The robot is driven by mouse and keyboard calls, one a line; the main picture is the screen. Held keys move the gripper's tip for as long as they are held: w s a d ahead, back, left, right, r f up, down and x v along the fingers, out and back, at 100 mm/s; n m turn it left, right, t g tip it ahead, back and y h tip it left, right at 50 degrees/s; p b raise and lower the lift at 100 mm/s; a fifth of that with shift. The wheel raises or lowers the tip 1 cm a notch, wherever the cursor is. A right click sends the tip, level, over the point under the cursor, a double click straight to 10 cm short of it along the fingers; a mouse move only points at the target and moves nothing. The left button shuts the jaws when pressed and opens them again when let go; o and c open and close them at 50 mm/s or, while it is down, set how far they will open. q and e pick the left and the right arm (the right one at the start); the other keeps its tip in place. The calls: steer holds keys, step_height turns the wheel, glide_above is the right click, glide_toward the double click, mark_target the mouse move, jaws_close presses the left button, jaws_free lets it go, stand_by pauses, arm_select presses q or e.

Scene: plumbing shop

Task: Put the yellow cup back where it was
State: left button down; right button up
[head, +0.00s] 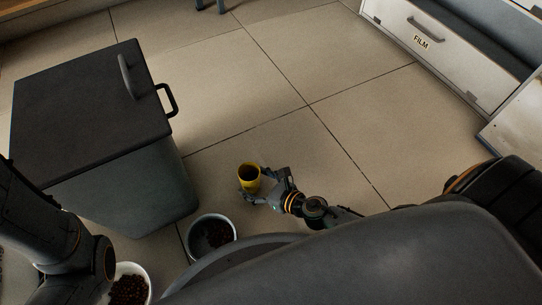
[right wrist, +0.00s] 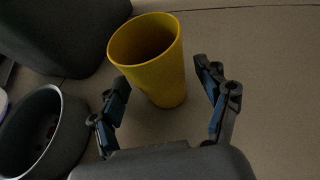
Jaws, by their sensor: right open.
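The yellow cup (head: 249,184) stands upright on the tiled floor in the head view, just right of the dark bin. My right gripper (head: 252,186) is open, with its fingers reaching to the cup's near side. In the right wrist view the cup (right wrist: 160,75) stands between and just beyond the two open fingers (right wrist: 165,100). I see no clear contact between fingers and cup. My left arm comes in at the lower left of the head view, but its gripper does not show.
A grey bowl (head: 192,238) with dark red bits stands close to the left of the right gripper. A white bowl (head: 148,280) holds similar bits. The dark lidded bin (head: 150,200) stands at left. A drawer labelled FILM (head: 400,27) is at upper right. The middle floor is clear.

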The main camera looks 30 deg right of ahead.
steer(key=v, duration=0.9)
steer(key=shift+s+f, duration=0.1)
steer(key=shift+s, duration=0.05)
steer(key=shift+s+d+r+b, duration=0.2)
steer(key=shift+s+r+b, duration=0.05)
steer(key=shift+b, duration=0.05)
